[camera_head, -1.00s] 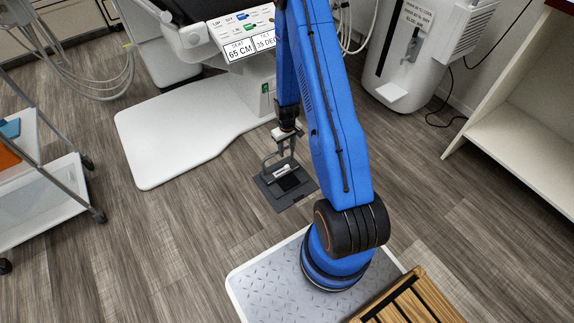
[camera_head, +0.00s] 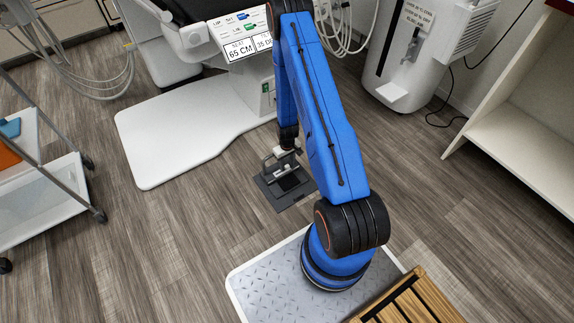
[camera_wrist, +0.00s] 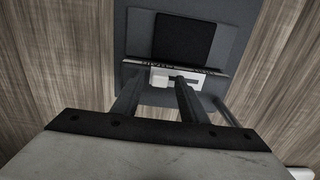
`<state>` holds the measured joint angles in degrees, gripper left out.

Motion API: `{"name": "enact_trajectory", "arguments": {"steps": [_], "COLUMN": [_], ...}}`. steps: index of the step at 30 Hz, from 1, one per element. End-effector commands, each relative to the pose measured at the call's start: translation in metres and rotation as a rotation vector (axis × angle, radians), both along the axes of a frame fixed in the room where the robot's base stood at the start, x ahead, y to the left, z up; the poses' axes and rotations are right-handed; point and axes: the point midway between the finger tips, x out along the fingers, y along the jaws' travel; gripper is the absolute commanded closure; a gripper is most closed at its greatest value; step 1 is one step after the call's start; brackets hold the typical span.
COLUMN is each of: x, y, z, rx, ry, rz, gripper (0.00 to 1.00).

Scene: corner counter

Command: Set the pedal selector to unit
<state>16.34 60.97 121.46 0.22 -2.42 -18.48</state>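The foot pedal (camera_head: 286,198) is a dark grey plate on the floor with a black pad, a raised grey bar frame and a pale selector strip. In the wrist view, the plate (camera_wrist: 140,40) lies ahead, with the black pad (camera_wrist: 183,38) beyond the strip. A small white selector knob (camera_wrist: 160,77) sits at the left part of the strip's slot. My gripper (camera_wrist: 160,88) is open, its two dark fingers on either side of the knob with gaps. Contact cannot be told. The strip's lettering is unreadable. In the head view my gripper (camera_head: 285,153) is over the pedal, partly hidden.
A white chair base (camera_head: 185,150) lies on the floor behind and left of the pedal. The dental chair has label panels (camera_head: 240,45) above it. A trolley (camera_head: 45,190) stands at left. Bare wooden floor surrounds the pedal's left and front.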

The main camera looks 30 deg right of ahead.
Motion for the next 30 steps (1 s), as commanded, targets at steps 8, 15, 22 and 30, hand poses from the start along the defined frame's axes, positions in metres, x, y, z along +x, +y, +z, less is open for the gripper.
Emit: {"name": "enact_trajectory", "arguments": {"steps": [8,15,22,30], "x": [0.000,0.000,0.000,-0.001], "y": [0.000,0.000,0.008,0.049], "z": [-0.002,-0.002,-0.002,-0.002], "rx": [0.000,0.000,0.000,0.000], "ry": [0.000,0.000,0.001,-0.001], "rz": [0.000,0.000,0.002,0.004], "gripper": [0.61,1.00,1.00,1.00]}}
